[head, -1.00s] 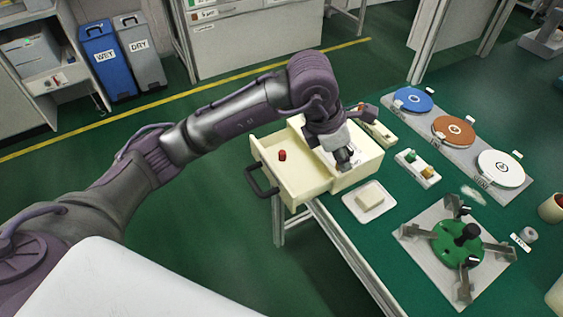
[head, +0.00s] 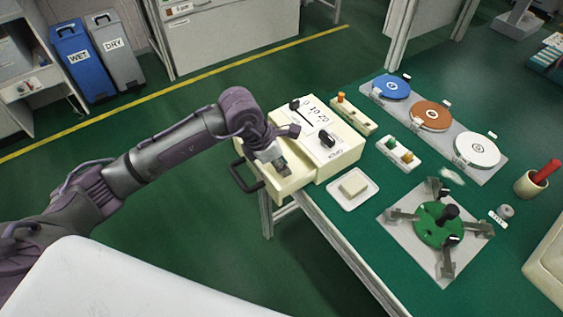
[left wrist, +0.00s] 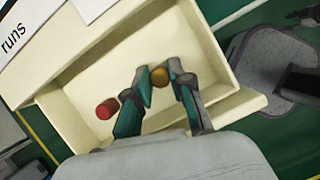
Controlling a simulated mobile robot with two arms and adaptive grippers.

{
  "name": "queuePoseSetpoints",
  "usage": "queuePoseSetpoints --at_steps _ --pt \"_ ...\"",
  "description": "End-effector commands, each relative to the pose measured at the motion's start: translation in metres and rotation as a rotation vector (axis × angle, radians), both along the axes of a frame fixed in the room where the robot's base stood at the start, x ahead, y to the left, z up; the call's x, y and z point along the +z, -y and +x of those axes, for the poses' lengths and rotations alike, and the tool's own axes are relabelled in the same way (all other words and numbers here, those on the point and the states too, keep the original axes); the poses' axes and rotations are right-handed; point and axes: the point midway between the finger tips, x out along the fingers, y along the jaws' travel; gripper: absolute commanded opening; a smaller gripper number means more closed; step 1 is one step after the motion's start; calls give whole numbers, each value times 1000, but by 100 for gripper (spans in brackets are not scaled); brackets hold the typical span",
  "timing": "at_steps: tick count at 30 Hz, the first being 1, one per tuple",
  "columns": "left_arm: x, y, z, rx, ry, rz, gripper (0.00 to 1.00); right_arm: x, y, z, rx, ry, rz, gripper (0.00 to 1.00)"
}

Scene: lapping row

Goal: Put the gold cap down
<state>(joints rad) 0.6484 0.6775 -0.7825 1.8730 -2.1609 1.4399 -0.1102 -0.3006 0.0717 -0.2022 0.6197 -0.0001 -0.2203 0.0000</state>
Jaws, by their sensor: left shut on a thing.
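The gold cap (left wrist: 159,76) shows in the left wrist view between the fingertips of my left gripper (left wrist: 160,84), which is shut on it. In the head view this gripper (head: 283,170) is over the open drawer (head: 294,184) of the cream box; the cap cannot be made out there. In the wrist view the cap is within the drawer's walls (left wrist: 215,62); I cannot tell whether it touches the floor. A red cap (left wrist: 107,108) lies in the drawer, left of the fingers. My right gripper is not in view.
The cream box (head: 345,152) has knobs on top. The drawer's black handle (head: 236,176) sticks out leftward.

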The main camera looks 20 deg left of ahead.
Motion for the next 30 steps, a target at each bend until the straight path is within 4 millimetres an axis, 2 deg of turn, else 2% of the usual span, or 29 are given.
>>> queuePoseSetpoints --at_steps 7,8,12,20,24,30 --pt "-5 0 0 0 0 0 8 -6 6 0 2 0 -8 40" --pt "-3 0 0 0 0 0 27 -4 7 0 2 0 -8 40" --pt "-3 0 0 0 -1 1 47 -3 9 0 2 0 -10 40" --pt "-2 0 0 0 -1 1 47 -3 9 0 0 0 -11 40" --pt "6 -2 -1 0 1 0 47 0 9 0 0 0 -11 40" --pt "40 -14 -8 1 5 1 47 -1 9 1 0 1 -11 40"
